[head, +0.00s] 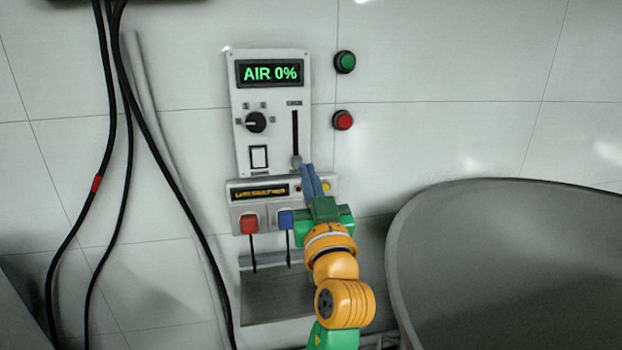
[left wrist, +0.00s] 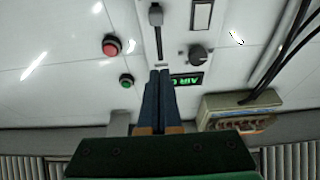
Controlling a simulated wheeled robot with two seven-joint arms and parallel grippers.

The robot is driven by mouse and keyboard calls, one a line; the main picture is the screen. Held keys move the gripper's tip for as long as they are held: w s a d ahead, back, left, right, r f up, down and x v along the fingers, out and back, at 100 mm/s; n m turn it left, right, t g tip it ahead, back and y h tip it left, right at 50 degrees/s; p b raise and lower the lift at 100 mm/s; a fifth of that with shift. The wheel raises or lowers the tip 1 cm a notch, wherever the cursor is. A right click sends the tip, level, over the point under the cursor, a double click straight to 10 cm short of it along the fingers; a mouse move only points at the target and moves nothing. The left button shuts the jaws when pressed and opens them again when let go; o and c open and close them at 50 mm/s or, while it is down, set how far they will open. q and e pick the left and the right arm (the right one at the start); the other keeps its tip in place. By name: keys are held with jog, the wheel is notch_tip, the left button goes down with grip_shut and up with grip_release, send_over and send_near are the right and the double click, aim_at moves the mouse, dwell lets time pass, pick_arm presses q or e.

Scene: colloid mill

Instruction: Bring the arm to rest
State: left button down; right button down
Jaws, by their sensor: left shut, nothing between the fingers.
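My left gripper (head: 309,168), with green body and blue fingers, is in front of the lower right corner of the white wall panel. Its fingers are together and empty. The fingertips appear just right of the slider knob (head: 297,161), which sits at the bottom of its slot; I cannot tell whether they touch. In the left wrist view, the shut fingers (left wrist: 160,73) point at the panel, and the slider knob (left wrist: 155,14) appears apart from them. The panel display (head: 270,73) reads "AIR 0%". My right gripper is not in view.
The panel has a black rotary knob (head: 255,122) and white rocker switch (head: 259,157). A green button (head: 345,62) and red button (head: 343,120) are to its right. Red (head: 249,223) and blue (head: 286,219) plugs sit below. A grey basin (head: 500,260) stands right; black cables (head: 110,130) hang left.

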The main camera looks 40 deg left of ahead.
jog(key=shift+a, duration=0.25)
